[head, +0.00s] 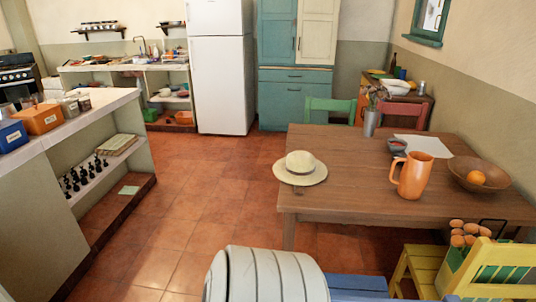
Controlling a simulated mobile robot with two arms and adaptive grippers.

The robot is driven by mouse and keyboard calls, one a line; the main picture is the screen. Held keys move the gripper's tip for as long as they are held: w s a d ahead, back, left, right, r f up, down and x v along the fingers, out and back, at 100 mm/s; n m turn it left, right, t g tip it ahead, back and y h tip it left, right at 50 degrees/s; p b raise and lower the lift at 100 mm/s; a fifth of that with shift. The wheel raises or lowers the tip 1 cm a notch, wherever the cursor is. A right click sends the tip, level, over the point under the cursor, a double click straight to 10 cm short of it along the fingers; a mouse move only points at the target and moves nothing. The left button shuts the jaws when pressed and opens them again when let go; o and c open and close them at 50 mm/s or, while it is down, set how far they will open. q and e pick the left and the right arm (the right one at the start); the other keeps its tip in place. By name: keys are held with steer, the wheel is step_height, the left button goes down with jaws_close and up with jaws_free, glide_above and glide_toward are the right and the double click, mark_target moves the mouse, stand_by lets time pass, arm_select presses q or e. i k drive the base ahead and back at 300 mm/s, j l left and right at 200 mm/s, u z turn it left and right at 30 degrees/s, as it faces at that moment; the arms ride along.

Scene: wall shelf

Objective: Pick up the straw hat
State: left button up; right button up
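A cream straw hat (300,168) with a wide brim lies on the wooden table (330,205), crown up. It is at the table's left corner, and its brim reaches over the left edge. Neither of my grippers shows in the head view. Nothing covers the hat from this side.
An orange jug (412,176) stands right of the hat, with a wooden bowl (479,174) farther right. A yellow chair (490,270) and a crate (465,262) stand in front of the table. A counter (75,130) runs along the left. Tiled floor (200,200) lies open between.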

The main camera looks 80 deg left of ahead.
mark_target(299, 168)
steer(key=u, duration=2.45)
steer(key=i+j+z, duration=0.1)
steer(key=z, duration=0.4)
steer(key=i+j+z, duration=0.15)
steer(key=j+z, duration=0.15)
steer(key=z, duration=0.15)
steer(key=j+z, duration=0.45)
steer(key=i+j+z, duration=0.1)
steer(key=j+z, duration=0.2)
steer(key=z, duration=0.15)
steer(key=j+z, duration=0.55)
steer(key=j, duration=0.95)
